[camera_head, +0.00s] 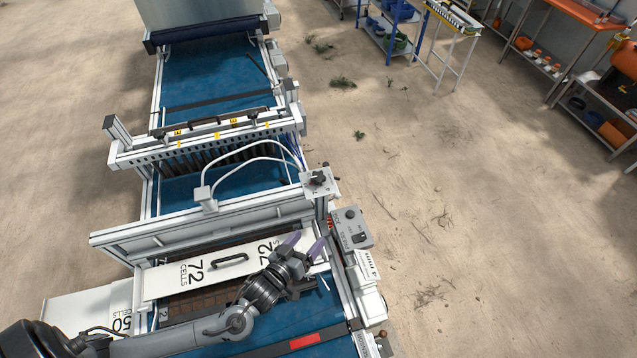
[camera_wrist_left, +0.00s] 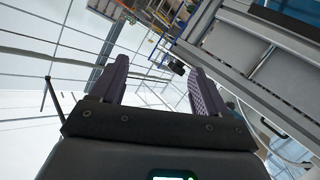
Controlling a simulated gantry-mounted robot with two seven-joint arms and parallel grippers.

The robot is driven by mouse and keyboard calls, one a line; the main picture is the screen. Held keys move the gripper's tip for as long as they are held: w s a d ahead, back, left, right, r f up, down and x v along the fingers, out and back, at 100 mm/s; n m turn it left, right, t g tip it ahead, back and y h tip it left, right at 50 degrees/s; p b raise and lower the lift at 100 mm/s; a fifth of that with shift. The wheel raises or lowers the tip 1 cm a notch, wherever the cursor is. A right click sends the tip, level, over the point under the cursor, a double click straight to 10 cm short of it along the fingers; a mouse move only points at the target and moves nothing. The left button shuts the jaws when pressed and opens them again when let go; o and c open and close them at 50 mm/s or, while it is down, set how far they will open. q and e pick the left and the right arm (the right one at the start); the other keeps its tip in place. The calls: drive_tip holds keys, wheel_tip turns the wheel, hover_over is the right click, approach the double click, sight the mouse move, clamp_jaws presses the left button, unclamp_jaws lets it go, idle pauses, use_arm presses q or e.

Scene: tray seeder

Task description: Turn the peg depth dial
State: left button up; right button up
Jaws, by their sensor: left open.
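A grey control box (camera_head: 362,236) with dark knobs and small lettering sits on the right side of the seeder frame. A dark knob (camera_head: 318,178) stands on a pale plate atop the frame post. I cannot tell from the lettering which one is the peg depth dial. My left gripper (camera_head: 311,243) is open and empty, just left of the control box, over the end of the white 72 CELLS plate. Its two purple fingers stand apart in the left wrist view (camera_wrist_left: 160,66), with a small dark object beyond them. My right gripper is not in view.
The white 72 CELLS plate (camera_head: 168,282) with a black handle lies across the blue conveyor (camera_head: 200,80). The frame's crossbar (camera_head: 170,232) and white hoses rise behind the gripper. Open sandy floor (camera_head: 450,200) lies right of the machine; shelves stand at the far right.

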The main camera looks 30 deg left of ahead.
sight(314, 182)
use_arm(q)
drive_tip(key=w+a+f+m+t+b, duration=0.2)
drive_tip(key=w+a+m+b, duration=0.15)
drive_tip(key=w+a, duration=0.4)
drive_tip(key=shift+m+t+h, duration=0.4)
drive_tip(key=shift+m+t, duration=0.2)
drive_tip(key=shift+m, duration=0.25)
drive_tip(key=w+r, duration=0.1)
drive_tip(key=w, duration=0.3)
drive_tip(key=w+a+r, duration=0.1)
drive_tip(key=w, duration=0.3)
drive_tip(key=w+a, duration=0.1)
drive_tip(key=w, duration=0.3)
drive_tip(key=shift+w+r, duration=0.25)
drive_tip(key=shift+r, duration=0.15)
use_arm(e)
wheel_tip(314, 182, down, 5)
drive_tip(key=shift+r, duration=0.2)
use_arm(q)
drive_tip(key=shift+c, duration=0.4)
drive_tip(key=c, duration=0.8)
drive_tip(key=shift+c, duration=0.2)
